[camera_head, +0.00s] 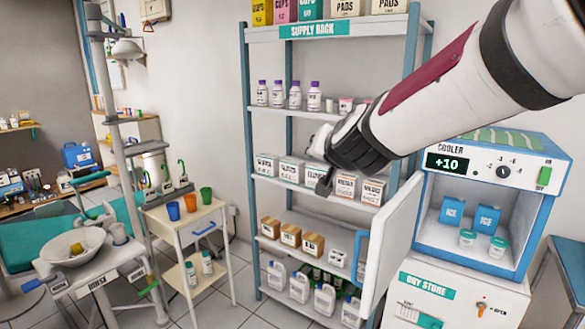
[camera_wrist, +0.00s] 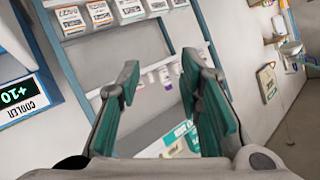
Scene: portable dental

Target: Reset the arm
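My arm (camera_head: 440,90) reaches in from the upper right of the head view, in front of the supply rack (camera_head: 247,120). My gripper (camera_head: 323,180) is at its far end, in front of the shelf with white boxes; its fingers are hard to make out there. In the wrist view my gripper (camera_wrist: 160,66) shows two teal fingers spread apart with nothing between them. The wrist view is tilted, with the rack's shelves behind the fingers.
A cooler (camera_head: 424,215) with its door (camera_head: 390,245) swung open stands right of the rack, below my arm. A small white cart (camera_head: 180,214) with cups stands left of the rack. A dental unit with a bowl (camera_head: 72,247) is at the lower left.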

